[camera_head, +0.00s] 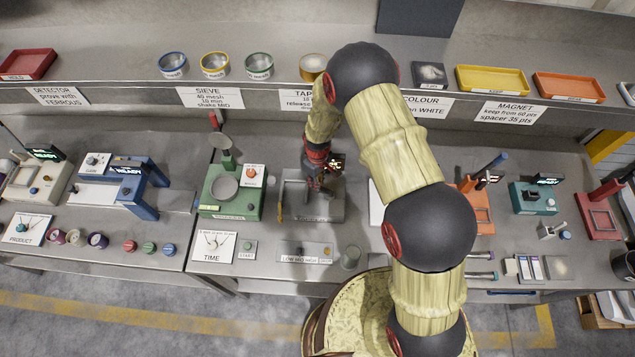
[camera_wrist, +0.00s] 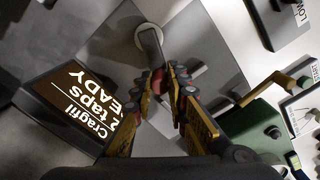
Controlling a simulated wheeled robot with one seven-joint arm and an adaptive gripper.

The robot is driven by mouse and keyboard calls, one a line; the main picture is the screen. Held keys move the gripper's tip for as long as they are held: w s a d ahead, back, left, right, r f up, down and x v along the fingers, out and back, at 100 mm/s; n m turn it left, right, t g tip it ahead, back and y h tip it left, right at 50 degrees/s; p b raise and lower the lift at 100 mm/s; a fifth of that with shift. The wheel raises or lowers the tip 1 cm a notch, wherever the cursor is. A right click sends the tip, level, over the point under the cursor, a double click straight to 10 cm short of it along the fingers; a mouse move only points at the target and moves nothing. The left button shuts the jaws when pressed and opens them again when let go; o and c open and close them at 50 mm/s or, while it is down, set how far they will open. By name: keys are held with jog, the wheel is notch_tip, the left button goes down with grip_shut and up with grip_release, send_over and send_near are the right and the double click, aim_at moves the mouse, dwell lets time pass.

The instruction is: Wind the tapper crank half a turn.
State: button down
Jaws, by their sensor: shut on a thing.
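The tapper (camera_head: 293,204) is a grey machine on the bench near the middle of the head view, partly hidden by my arm. In the wrist view its dark display (camera_wrist: 82,108) reads "Cragfil 2 taps READY". The crank shows there as a grey metal arm (camera_wrist: 150,45) running from a round pale hub to a red grip (camera_wrist: 157,82). My gripper (camera_wrist: 168,82) is shut on the crank's red end, with yellow-and-dark fingers on either side of it. In the head view my gripper (camera_head: 320,178) is above the tapper, and the crank is too small to make out.
A green sieve machine (camera_head: 228,203) stands close on the left; part of it shows in the wrist view (camera_wrist: 262,130). Bowls (camera_head: 259,66) line the shelf behind.

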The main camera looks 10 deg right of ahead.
jog(key=shift+w+d+f+m+b, duration=0.25)
jog(key=shift+w+m+b, duration=0.15)
jog(key=shift+m+b, duration=0.45)
jog(key=shift+w+d+r+m+b, duration=0.15)
jog(key=shift+d+m+b, duration=0.2)
jog(key=shift+m, duration=0.35)
jog(key=shift+w+d+r+m+b, duration=0.1)
jog(key=shift+m+b, duration=0.35)
jog(key=shift+m, duration=0.2)
jog(key=c, duration=1.7)
grip_release()
jog(key=shift+c, duration=0.2)
notch_tip(320, 180, up, 12)
